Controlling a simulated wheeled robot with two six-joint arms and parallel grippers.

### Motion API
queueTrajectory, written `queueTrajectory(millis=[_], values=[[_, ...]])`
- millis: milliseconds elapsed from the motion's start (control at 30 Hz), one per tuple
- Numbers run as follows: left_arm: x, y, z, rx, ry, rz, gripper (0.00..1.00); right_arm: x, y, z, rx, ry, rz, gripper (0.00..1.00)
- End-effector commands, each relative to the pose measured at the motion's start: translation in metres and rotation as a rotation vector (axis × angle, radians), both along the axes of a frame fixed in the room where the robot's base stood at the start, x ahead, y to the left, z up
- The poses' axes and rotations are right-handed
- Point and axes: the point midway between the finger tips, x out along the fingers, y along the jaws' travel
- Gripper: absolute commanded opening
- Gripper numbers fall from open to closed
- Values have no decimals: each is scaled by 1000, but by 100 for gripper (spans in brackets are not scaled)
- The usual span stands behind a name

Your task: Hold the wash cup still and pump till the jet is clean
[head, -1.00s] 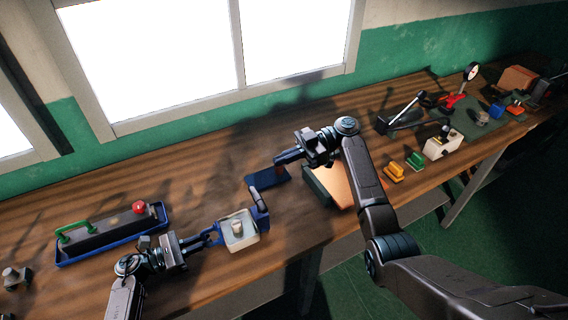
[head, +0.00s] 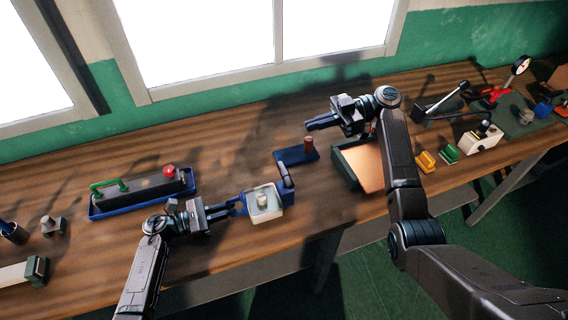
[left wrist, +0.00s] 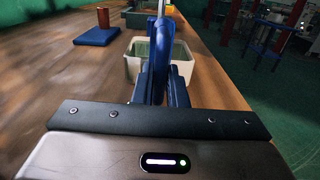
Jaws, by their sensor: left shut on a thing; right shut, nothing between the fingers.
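The wash cup (head: 276,215) is a pale square tub with a blue handle, upright near the table's front edge. My left gripper (head: 238,208) is shut on that handle. The left wrist view also shows the wash cup (left wrist: 132,68) beyond my fingers (left wrist: 160,88). A small pale round piece (head: 263,199) shows inside it. A blue spout arm (head: 287,176) stands at its back right corner. Behind is a flat blue pump base (head: 290,158) with a red-brown upright plunger (head: 309,144). My right gripper (head: 308,125) is shut and empty, just above the plunger. I cannot make out a jet.
An open box with an orange-tan inside (head: 366,166) stands right of the pump. A blue tray (head: 130,207) with a green-handled dark block is at left. Yellow (head: 427,160) and green (head: 449,153) pieces and more gear lie further right. Bare wood lies between tray and pump.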

Motion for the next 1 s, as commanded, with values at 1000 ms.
queueTrajectory(millis=[1000], values=[[0,0,0,1,0,0,0,7,-4,-36,-326,907,-199,0]])
